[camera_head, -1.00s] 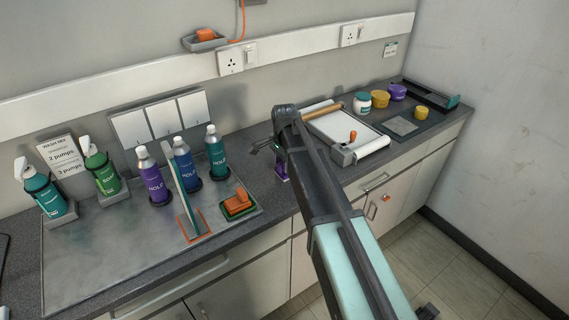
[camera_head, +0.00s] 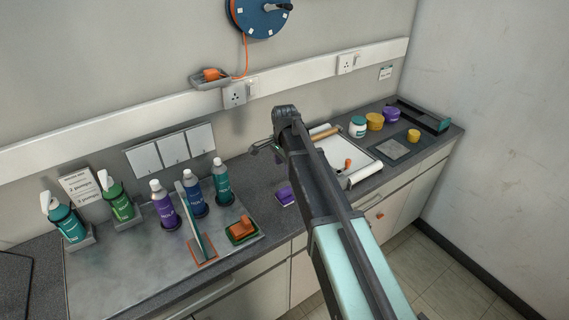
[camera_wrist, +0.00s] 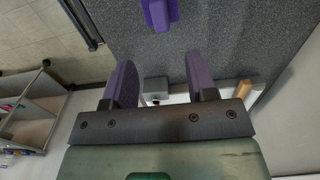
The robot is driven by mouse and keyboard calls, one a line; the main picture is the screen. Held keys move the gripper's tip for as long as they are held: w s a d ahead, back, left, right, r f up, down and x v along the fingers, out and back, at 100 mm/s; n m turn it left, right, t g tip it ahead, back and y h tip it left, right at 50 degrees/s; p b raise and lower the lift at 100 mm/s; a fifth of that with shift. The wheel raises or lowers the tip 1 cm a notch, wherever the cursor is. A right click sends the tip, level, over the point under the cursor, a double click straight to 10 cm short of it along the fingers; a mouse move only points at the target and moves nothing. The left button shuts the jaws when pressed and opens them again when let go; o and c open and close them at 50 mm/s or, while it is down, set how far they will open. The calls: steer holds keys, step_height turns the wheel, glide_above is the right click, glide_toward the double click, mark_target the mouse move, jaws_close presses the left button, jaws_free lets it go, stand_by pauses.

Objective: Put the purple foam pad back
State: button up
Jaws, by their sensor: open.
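A small purple block, which looks like the foam pad (camera_head: 286,196), lies on the dark speckled worktop right of the bottles, near the front edge. In the wrist view a purple piece (camera_wrist: 159,14) shows at the top, beyond the fingertips and apart from them; it seems to be the same pad. My gripper (camera_head: 263,148) is over the back of the worktop, behind the pad and partly hidden by my arm. In the wrist view my gripper (camera_wrist: 160,70) is open, its two purple-faced fingers apart with nothing between them.
Several bottles stand left, near an upright panel (camera_head: 192,222) and an orange block (camera_head: 241,228) on a green base. A white board (camera_head: 345,158) with a roller and several jars (camera_head: 375,121) stand right.

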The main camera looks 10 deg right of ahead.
steer(key=s+n, duration=1.3)
steer(key=s, duration=1.1)
steer(key=shift+s+r+n, duration=0.15)
steer(key=shift+s+n, duration=0.15)
steer(key=shift+n, duration=0.1)
